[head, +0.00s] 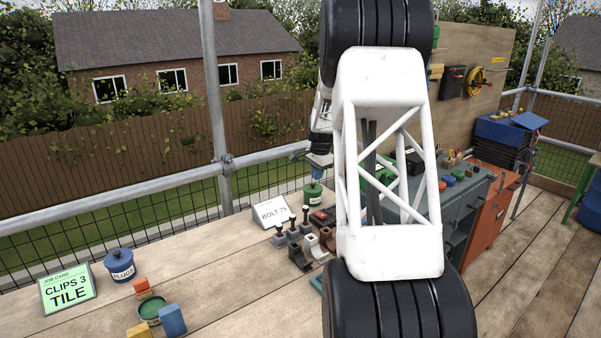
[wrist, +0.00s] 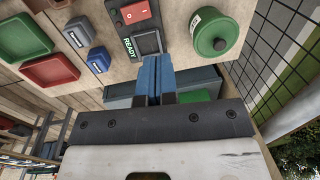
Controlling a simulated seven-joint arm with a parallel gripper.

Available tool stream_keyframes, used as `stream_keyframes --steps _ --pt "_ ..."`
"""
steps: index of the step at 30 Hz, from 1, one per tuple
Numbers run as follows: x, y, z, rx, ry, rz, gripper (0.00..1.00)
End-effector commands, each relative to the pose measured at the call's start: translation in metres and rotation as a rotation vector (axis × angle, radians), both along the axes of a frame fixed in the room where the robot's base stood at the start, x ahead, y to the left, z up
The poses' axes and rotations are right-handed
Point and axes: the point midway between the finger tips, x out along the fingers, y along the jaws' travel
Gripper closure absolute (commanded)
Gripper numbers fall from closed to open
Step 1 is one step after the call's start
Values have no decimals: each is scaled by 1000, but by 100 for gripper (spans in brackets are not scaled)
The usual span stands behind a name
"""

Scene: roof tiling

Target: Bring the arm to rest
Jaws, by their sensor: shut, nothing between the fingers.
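My gripper (wrist: 152,78) shows in the wrist view with its two blue fingers together and nothing between them. The fingertips appear over or near a panel with a red rocker switch (wrist: 139,11) and a READY label. A green lidded pot (wrist: 216,36) is just right of the fingers. In the head view my white lattice arm link stands upright across the middle and hides part of the bench.
The wooden bench (head: 215,283) carries a green job card reading CLIPS 3 TILE (head: 68,290), a blue PLUGS pot (head: 119,265), a BOLT 75 card (head: 272,212) and several small clamp-like parts. A grey cabinet and an orange cabinet (head: 489,220) stand right. Scaffold rails run behind.

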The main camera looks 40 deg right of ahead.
Motion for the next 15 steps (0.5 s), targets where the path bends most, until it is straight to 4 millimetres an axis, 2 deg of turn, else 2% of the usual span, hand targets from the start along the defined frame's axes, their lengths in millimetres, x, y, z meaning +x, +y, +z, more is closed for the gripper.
stream_keyframes --steps 10,15 --pt "-1 3 2 -1 -1 6 100" --pt "-4 20 12 -6 -2 40 100"
